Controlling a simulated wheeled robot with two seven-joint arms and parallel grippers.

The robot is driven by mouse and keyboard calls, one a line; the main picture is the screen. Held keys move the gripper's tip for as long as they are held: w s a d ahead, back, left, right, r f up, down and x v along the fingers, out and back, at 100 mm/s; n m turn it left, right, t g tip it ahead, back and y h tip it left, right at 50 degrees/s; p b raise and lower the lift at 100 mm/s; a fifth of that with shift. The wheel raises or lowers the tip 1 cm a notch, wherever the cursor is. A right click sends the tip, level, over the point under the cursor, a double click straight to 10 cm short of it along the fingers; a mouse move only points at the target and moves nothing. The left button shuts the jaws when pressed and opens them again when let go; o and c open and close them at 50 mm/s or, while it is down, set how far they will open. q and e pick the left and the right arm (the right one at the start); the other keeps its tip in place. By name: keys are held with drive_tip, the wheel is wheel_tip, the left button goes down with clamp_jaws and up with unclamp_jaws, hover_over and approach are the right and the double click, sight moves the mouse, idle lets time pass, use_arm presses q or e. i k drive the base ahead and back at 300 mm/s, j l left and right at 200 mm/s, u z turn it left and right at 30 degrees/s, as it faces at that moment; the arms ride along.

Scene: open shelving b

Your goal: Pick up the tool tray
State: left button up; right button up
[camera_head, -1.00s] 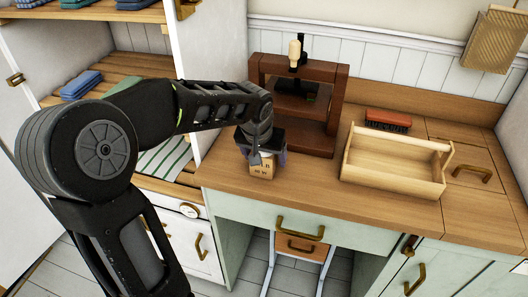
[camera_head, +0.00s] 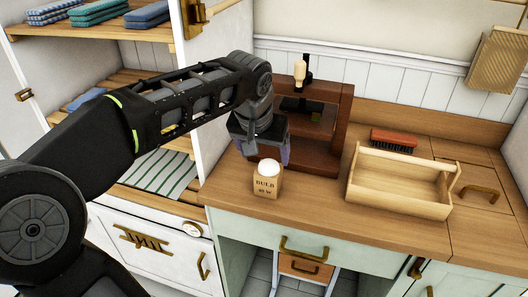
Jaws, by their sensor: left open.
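The tool tray (camera_head: 400,199) is a light wooden open box with a bar handle along its back top. It stands on the right part of the wooden counter. My left gripper (camera_head: 262,157) is open and empty, pointing down just above and behind a small bulb box (camera_head: 267,184) with a white bulb in its top. It is well to the left of the tray and apart from it. My right gripper is not in view.
A red-brown brush (camera_head: 393,141) lies behind the tray. A dark wooden press-like stand (camera_head: 322,125) stands behind the bulb box. Open shelves with folded cloths (camera_head: 98,12) are on the left. The counter between bulb box and tray is clear.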

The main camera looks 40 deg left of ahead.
sight(420, 187)
drive_tip(key=i+l, duration=0.15)
drive_tip(key=l, duration=0.2)
drive_tip(key=i+l, duration=0.2)
drive_tip(key=l, duration=0.15)
drive_tip(key=i+l, duration=0.15)
drive_tip(key=l, duration=0.2)
drive_tip(key=i+l, duration=0.15)
drive_tip(key=l, duration=0.2)
